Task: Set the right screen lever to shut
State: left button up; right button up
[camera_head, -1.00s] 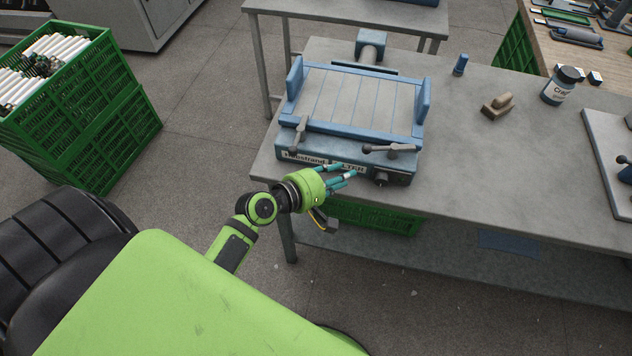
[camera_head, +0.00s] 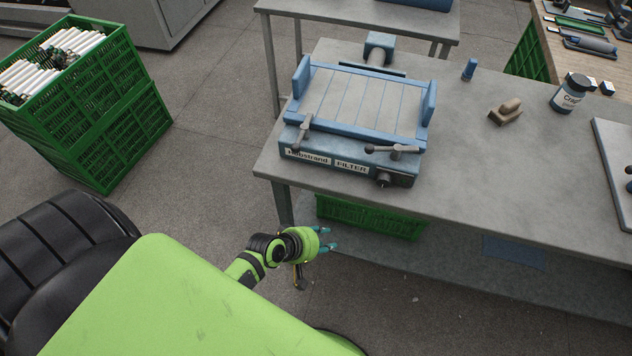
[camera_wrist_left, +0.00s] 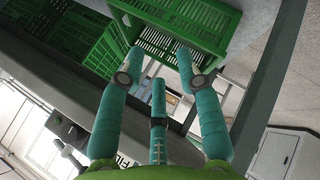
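The blue filter unit (camera_head: 310,156) stands on the grey bench, its front label partly reading "FILTER". The right screen lever (camera_head: 398,151) lies nearly level across the front right corner, its dark knob toward the left. The left screen lever (camera_head: 304,132) lies slanted at the front left, its dark knob toward the front. My left gripper (camera_head: 328,241) is below and in front of the unit, clear of both levers. In the left wrist view its teal fingers (camera_wrist_left: 160,95) are spread with nothing between them. My right gripper is not in view.
A green crate (camera_head: 372,218) sits on the shelf under the bench (camera_head: 470,190), close to my left gripper. A brown block (camera_head: 506,113), a labelled jar (camera_head: 568,95) and a small blue object (camera_head: 469,69) stand on the bench. Stacked green crates (camera_head: 110,130) stand at left.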

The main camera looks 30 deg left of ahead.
pick_arm(q)
jog(key=s+f+m, duration=0.1)
jog(key=s+f, duration=0.2)
jog(key=f, duration=0.2)
jog(key=shift+s+f+g+y, duration=0.15)
jog(key=shift+s+g+y, duration=0.1)
jog(key=shift+g+y, duration=0.15)
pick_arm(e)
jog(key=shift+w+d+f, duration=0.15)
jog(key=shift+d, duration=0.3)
pick_arm(q)
jog(key=shift+a, duration=0.1)
